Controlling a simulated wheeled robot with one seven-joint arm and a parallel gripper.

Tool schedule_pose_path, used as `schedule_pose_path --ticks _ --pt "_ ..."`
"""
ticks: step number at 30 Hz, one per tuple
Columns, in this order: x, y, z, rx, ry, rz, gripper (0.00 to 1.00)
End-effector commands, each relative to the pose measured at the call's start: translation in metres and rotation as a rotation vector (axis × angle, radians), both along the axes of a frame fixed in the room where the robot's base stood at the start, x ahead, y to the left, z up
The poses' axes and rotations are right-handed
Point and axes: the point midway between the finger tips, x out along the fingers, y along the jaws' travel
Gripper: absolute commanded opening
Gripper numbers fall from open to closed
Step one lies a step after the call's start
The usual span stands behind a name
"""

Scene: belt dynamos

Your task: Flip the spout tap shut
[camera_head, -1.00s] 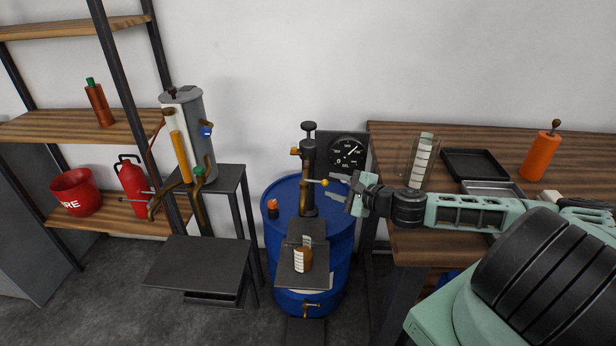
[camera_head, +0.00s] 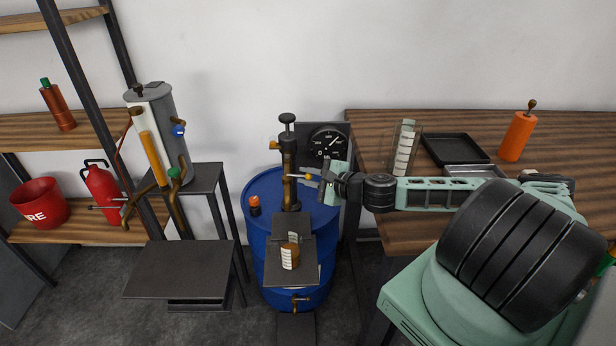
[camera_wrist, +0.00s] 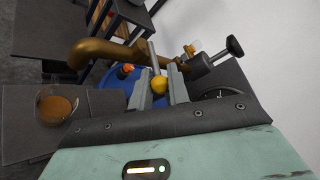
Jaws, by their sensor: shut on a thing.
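The spout tap belongs to a dark hand pump (camera_head: 288,152) standing on a blue drum (camera_head: 258,205). Its thin lever ends in a yellow ball, seen in the wrist view as the tap knob (camera_wrist: 159,85). My gripper (camera_head: 322,179) reaches in from the right at the pump. In the wrist view my gripper (camera_wrist: 161,88) has its two fingers on either side of the lever just by the ball, shut on it. The brass spout (camera_wrist: 95,50) curves away to the left there. A beaker with amber liquid (camera_head: 290,257) stands below on a dark platform (camera_head: 307,272).
A dial gauge (camera_head: 327,143) stands behind the pump. A wooden bench (camera_head: 382,122) at right holds a graduated glass (camera_head: 404,148), trays and an orange bottle (camera_head: 517,136). A grey cylinder apparatus (camera_head: 160,125) stands left on a dark stand. An orange-capped item (camera_head: 254,205) sits on the drum.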

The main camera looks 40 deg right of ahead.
Motion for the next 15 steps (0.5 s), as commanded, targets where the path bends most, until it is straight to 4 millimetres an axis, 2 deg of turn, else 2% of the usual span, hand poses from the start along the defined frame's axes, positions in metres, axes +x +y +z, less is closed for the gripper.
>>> schedule_pose_path --ticks 9,15 --pt "0.0065 -0.0052 -0.0028 -0.003 -0.001 0.135 0.0" --pt "0.0072 -0.0053 -0.0005 0.0 0.001 0.156 0.0"
